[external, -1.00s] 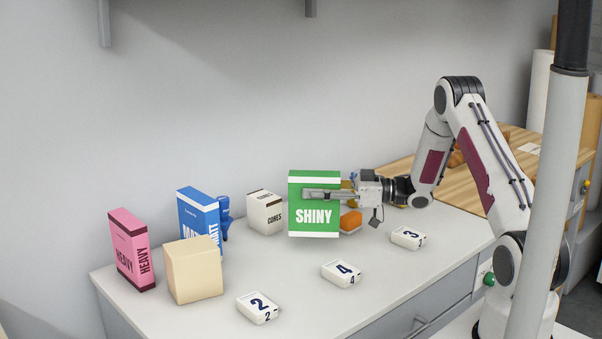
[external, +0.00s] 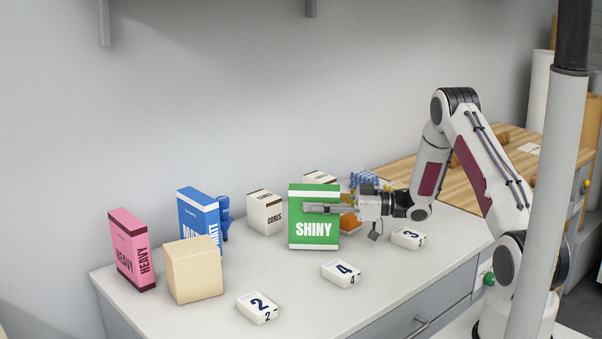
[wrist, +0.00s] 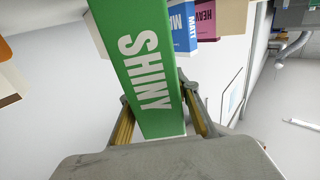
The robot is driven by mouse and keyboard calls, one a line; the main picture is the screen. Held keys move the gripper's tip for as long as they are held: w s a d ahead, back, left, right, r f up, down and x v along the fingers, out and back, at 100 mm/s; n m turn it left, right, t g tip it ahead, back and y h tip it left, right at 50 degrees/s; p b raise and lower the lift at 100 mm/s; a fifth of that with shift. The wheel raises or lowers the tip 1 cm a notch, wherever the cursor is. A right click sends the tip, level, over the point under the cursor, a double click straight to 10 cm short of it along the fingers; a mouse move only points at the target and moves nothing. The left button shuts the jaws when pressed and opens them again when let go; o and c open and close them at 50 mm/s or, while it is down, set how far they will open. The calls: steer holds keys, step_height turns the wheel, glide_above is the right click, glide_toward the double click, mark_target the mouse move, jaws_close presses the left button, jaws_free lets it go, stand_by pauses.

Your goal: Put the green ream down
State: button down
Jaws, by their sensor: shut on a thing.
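The green ream (external: 315,233), marked SHINY with white bands, is upright in the external view. My gripper (external: 322,208) is shut on it, with a finger lying across its upper front face. In the wrist view the green ream (wrist: 150,75) fills the space between the two fingers (wrist: 160,122). I cannot tell for certain whether its lower edge touches the worktop (external: 285,285) or hangs just above it.
A white CORES box (external: 265,213) stands left of the ream, and an orange thing (external: 349,222) is behind my gripper. Blocks marked 4 (external: 341,273), 3 (external: 408,238) and 2 (external: 257,307) lie in front. Further left are a tan box (external: 193,270), blue ream (external: 199,215) and pink ream (external: 131,250).

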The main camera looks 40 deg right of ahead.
stand_by(0.3)
steer(key=c, duration=1.5)
jaws_free()
steer(key=shift+f, duration=0.1)
steer(key=v, duration=0.7)
steer(key=shift+s+d, duration=0.2)
steer(key=shift+s, duration=0.05)
steer(key=shift+r, duration=0.3)
